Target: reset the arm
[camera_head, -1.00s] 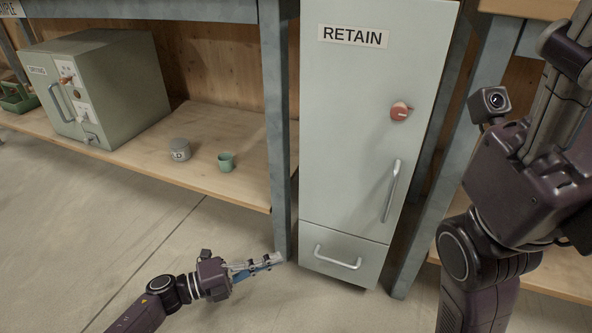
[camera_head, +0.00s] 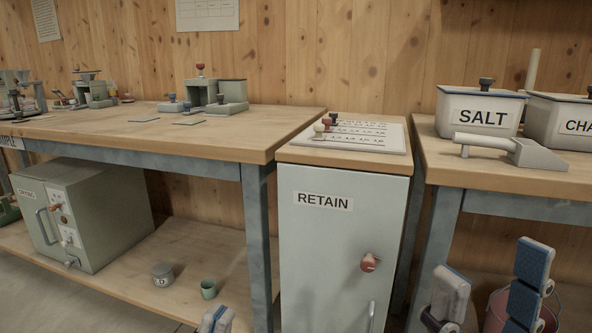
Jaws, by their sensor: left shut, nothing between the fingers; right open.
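My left gripper (camera_head: 217,319) shows only its fingertips at the bottom edge, shut with nothing between them, in front of the lower shelf. My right gripper (camera_head: 490,292) is at the bottom right, its fingers pointing up and spread wide apart. It is empty, to the right of the grey RETAIN cabinet (camera_head: 325,250) and in front of the right table. The cabinet door is shut, with a red knob (camera_head: 370,262) and a handle partly cut off by the bottom edge. Most of both arms is out of view.
A grey box unit (camera_head: 110,215), a grey lidded pot (camera_head: 162,274) and a green cup (camera_head: 208,289) stand on the left lower shelf. A SALT bin (camera_head: 480,112) and a scoop (camera_head: 515,150) are on the right table. A pink bucket (camera_head: 494,318) is partly hidden behind my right gripper.

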